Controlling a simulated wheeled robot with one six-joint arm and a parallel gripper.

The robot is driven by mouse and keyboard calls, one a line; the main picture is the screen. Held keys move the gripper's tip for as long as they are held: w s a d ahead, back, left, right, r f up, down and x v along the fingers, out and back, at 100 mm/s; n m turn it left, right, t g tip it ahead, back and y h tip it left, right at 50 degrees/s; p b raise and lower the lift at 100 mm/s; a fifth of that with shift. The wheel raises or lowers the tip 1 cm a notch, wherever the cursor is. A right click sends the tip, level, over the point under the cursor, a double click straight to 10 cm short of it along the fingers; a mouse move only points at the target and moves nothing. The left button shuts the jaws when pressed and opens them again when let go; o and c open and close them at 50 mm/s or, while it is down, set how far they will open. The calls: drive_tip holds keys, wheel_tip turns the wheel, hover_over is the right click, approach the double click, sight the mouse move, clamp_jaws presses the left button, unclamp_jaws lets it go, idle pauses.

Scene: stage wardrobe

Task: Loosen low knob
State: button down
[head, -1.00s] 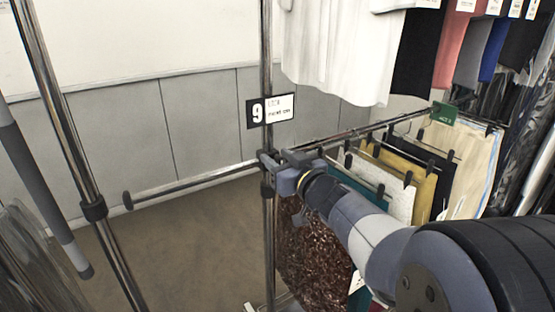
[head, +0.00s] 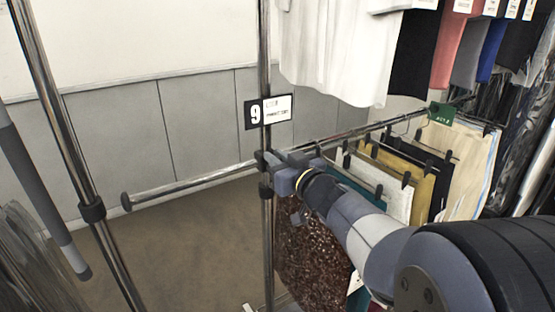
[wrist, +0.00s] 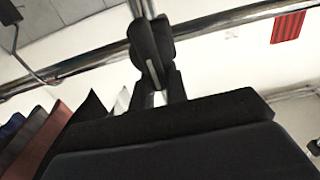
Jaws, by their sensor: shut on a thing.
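The low knob is at the dark clamp (head: 263,160) on the chrome upright (head: 264,230), where the low rail (head: 190,184) meets it. My gripper (head: 279,167) is at this joint from the right, shut on the knob, and its jaws mostly hide the knob in the head view. In the wrist view a dark rounded clamp piece (wrist: 151,42) sits on the upright just beyond my fingers (wrist: 158,88). I cannot make out the knob's own outline there.
A number 9 sign (head: 268,111) hangs on the upright above my gripper. Hung skirts and trousers (head: 428,190) fill the rail to the right, and a brown sequined garment (head: 310,250) hangs below my arm. A second upright (head: 75,160) stands left. Bare floor (head: 180,250) lies between.

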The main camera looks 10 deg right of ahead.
sight(262, 168)
drive_tip(key=shift+f+n, duration=0.3)
drive_tip(key=shift+f, duration=0.2)
drive_tip(key=n+b, duration=0.1)
drive_tip(key=n, duration=0.2)
drive_tip(key=a+n+b, duration=0.1)
drive_tip(key=n+b, duration=0.1)
drive_tip(key=n, duration=0.1)
drive_tip(key=f+n+b, duration=0.1)
drive_tip(key=n+b, duration=0.1)
drive_tip(key=shift+s+a+f+n, duration=0.1)
drive_tip(key=shift+s+a+n, duration=0.2)
drive_tip(key=shift+a+n, duration=0.1)
drive_tip(key=n+b, duration=0.1)
drive_tip(key=n, duration=0.1)
drive_tip(key=f+n+b, duration=0.1)
drive_tip(key=n+b, duration=0.1)
drive_tip(key=n, duration=0.1)
drive_tip(key=shift+s+a, duration=0.1)
drive_tip(key=shift+a, duration=0.1)
drive_tip(key=shift+f+n+b, duration=0.15)
drive_tip(key=shift+n+b, duration=0.7)
drive_tip(key=shift+n, duration=0.85)
